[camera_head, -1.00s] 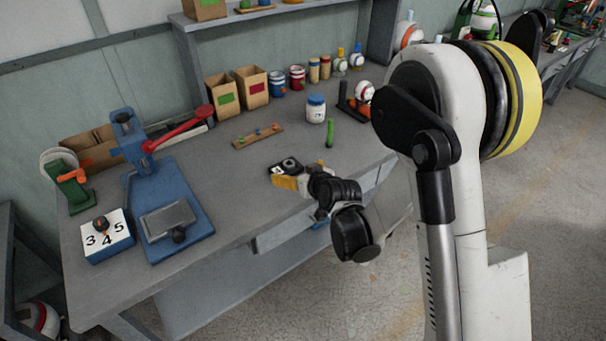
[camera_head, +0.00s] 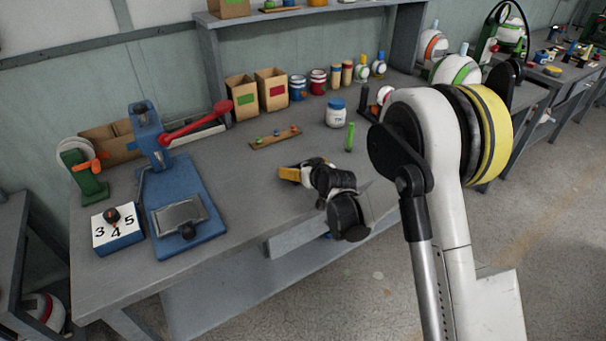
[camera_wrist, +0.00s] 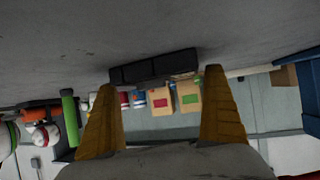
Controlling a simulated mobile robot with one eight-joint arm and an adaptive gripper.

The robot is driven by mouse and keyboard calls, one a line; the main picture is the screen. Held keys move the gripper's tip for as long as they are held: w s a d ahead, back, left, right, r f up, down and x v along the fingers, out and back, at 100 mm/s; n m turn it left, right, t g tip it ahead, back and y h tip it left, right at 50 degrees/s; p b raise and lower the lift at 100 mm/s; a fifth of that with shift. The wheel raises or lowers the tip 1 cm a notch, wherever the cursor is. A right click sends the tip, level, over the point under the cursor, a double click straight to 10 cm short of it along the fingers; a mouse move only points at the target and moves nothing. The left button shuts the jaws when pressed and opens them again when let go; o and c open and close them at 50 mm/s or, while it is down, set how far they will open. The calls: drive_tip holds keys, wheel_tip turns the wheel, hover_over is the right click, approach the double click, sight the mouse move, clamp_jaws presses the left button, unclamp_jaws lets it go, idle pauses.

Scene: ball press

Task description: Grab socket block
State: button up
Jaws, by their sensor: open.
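The task's socket block appears to be a low black block (camera_wrist: 153,68) on the tabletop. In the wrist view it lies ahead, in the gap between my two yellow fingertips, and I see no finger touching it. In the head view my gripper and wrist cover most of it, so its socket is hidden. My gripper (camera_wrist: 160,80) is open and empty, with a finger on each side of the block's line. In the head view my gripper (camera_head: 288,173) is low over the bench, near its front edge.
On the grey bench (camera_head: 245,210), a blue press (camera_head: 175,205) and a 3-4-5 block (camera_head: 117,232) stand left. Behind my gripper are a peg strip (camera_head: 275,137), a white jar (camera_head: 336,113) and a green cylinder (camera_head: 350,136). The bench between press and gripper is clear.

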drive_tip(key=c, duration=1.2)
